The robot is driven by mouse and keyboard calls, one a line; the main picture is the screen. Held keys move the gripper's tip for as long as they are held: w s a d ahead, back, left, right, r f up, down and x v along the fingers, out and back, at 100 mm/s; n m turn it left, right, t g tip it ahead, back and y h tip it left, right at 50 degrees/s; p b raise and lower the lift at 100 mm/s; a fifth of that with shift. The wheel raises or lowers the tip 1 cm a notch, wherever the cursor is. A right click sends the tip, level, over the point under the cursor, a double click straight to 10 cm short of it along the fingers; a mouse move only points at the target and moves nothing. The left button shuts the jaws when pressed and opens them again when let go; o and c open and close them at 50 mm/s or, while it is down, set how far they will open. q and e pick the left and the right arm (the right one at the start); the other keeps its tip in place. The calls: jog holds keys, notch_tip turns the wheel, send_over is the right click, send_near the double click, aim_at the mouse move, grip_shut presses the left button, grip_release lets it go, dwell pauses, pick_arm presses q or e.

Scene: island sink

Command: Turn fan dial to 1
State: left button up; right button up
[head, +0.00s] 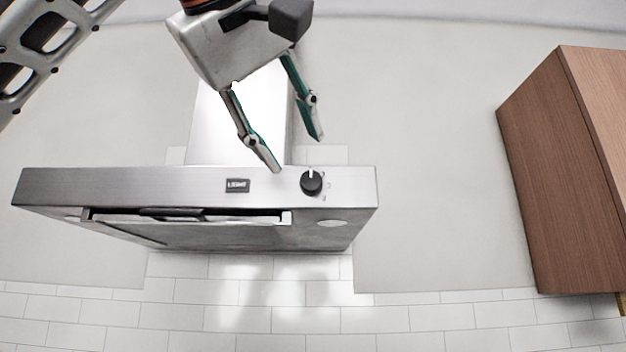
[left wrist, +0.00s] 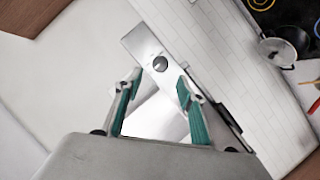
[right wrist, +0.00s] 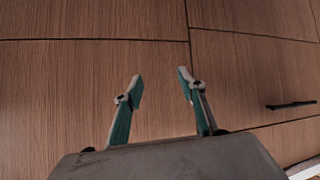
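The black fan dial (head: 311,182) sits on the right part of the steel range hood's front strip (head: 120,187). A white mark shows at its top. My left gripper (head: 300,154) is open and empty, its fingertips just above the front strip and near the dial in the head view. In the left wrist view the dial (left wrist: 160,64) shows beyond and between the open fingertips (left wrist: 159,80), apart from them. My right gripper (right wrist: 160,82) is open and empty in front of wood cabinet fronts (right wrist: 90,80); it is not in the head view.
A LIGHT button (head: 237,185) is left of the dial on the hood. A wooden wall cabinet (head: 560,170) stands at the right. The white wall between is clear. A pot (left wrist: 277,52) shows at the left wrist view's upper right. A dark handle (right wrist: 290,105) shows in the right wrist view.

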aim_at(308, 178)
pick_arm(q)
jog(key=shift+p+x, duration=0.45)
jog(key=shift+x, duration=3.15)
jog(key=c, duration=1.1)
